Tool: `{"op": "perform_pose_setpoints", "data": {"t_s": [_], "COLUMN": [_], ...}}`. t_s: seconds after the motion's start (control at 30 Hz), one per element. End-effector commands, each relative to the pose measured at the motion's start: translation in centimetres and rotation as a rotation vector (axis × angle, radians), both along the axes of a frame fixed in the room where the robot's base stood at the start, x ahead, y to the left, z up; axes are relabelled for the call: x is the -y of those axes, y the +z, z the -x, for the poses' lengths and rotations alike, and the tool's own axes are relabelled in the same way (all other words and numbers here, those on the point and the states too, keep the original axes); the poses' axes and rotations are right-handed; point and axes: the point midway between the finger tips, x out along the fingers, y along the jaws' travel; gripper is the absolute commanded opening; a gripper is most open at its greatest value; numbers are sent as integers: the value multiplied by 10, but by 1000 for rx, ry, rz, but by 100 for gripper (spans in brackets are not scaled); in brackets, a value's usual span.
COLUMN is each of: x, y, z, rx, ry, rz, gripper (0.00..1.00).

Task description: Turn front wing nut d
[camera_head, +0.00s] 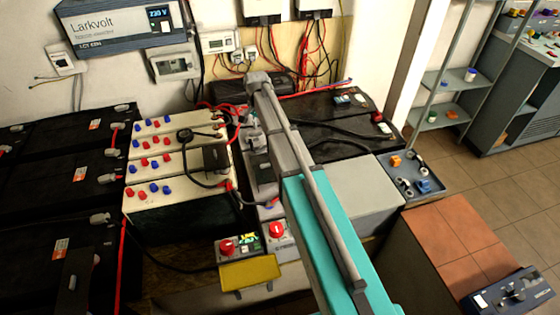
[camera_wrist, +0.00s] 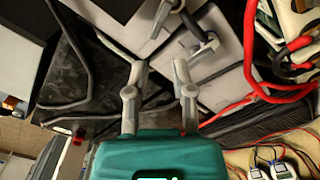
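In the wrist view my gripper (camera_wrist: 159,72) has its two grey fingers well apart, with nothing held between them. Grey battery cases (camera_wrist: 212,88) lie beyond the fingers. A grey terminal clamp (camera_wrist: 205,46) with a dark cable sits on a case, above and right of the right finger and apart from it. A second grey fitting (camera_wrist: 165,10) shows at the top edge. No letter is legible, so I cannot tell which fitting is wing nut d. In the head view my arm covers much of the grey battery row, and the fingers cannot be made out clearly.
A red cable (camera_wrist: 250,62) loops right of the fingers, and black cables (camera_wrist: 75,50) run at left. In the head view, a cream battery (camera_head: 180,205) and black batteries (camera_head: 40,190) stand left. A grey tray (camera_head: 432,196) with small parts lies right. Red knobs (camera_head: 227,246) stand in front.

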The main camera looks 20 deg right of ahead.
Motion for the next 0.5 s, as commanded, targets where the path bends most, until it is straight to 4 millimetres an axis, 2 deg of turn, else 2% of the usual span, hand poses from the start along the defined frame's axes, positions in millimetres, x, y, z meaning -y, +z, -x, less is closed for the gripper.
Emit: {"op": "perform_pose_setpoints", "data": {"t_s": [0.03,0.27,0.5], "x": [0,0,1], "y": [9,29,28], "z": [0,0,36], "rx": [0,0,0], "ry": [0,0,82], "rz": [0,0,0], "gripper": [31,31,31]}}
